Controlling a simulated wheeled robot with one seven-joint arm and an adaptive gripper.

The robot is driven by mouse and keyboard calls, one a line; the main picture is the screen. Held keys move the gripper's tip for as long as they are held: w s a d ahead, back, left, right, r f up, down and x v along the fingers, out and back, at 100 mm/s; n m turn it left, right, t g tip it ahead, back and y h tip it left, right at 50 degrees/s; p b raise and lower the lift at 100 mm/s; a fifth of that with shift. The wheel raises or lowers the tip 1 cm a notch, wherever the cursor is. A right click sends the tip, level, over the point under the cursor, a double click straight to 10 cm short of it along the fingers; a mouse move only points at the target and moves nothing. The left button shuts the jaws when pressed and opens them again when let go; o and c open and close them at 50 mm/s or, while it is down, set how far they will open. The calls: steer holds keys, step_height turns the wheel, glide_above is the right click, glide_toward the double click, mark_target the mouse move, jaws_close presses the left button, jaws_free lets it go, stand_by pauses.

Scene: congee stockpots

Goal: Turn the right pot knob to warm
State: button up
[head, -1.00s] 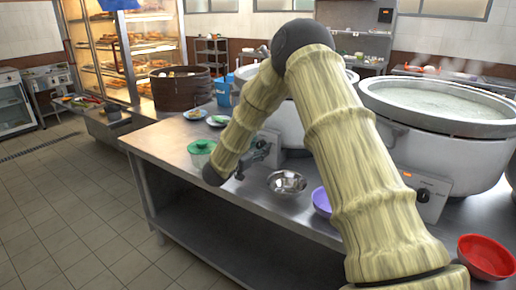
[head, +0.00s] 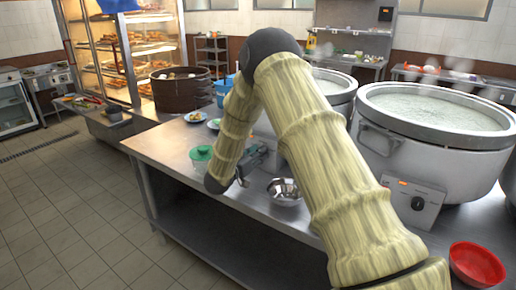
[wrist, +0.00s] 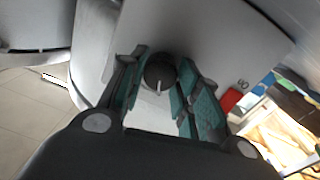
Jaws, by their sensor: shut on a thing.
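Two big white pots stand on the steel counter, a left pot (head: 335,88) and a right pot (head: 430,160), the right one holding pale congee. The right pot's dark knob (head: 418,203) is on its front panel, with a lit orange light, clear of my gripper. My gripper (head: 258,158) is low at the front of the left pot, partly hidden by my arm. In the wrist view its teal-padded fingers (wrist: 161,90) are closed around the sides of a round dark knob (wrist: 160,70). This knob's pale pointer mark points down in that picture.
A metal bowl (head: 284,191) stands close to my gripper, and a green-lidded container (head: 200,158) is to its left. A red bowl (head: 477,265) is at the front right. Plates and a dark steamer (head: 180,90) are further back. The floor at left is clear.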

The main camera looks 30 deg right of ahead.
steer(key=shift+a+f+n+t+p, duration=0.1)
steer(key=shift+n+t+p, duration=0.2)
steer(key=shift+n+p, duration=3.8)
steer(key=shift+n+b, duration=0.9)
steer(key=shift+n, duration=0.1)
steer(key=o, duration=1)
steer(key=shift+w, duration=0.1)
steer(key=v, duration=1.2)
